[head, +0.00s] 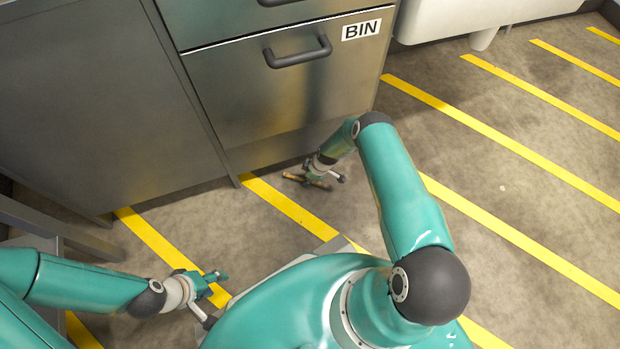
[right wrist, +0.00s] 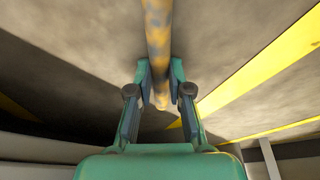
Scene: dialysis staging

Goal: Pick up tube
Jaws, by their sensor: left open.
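The tube (head: 320,185) is orange-brown with blue-grey patches and is low near the floor in front of the bin drawer. My right gripper (head: 309,179) is at the tube in the head view. In the right wrist view the tube (right wrist: 158,35) runs between the two fingers of my right gripper (right wrist: 161,75), which close in on its sides; part of it is hidden there. I cannot tell whether the tube touches the floor. My left gripper (head: 221,286) is open and empty at the lower left, away from the tube.
A grey metal cabinet with a drawer (head: 270,85) labelled BIN stands just behind the tube. A white basin-like unit (head: 450,20) is at the top right. The grey floor (head: 480,150) with yellow stripes is clear on the right.

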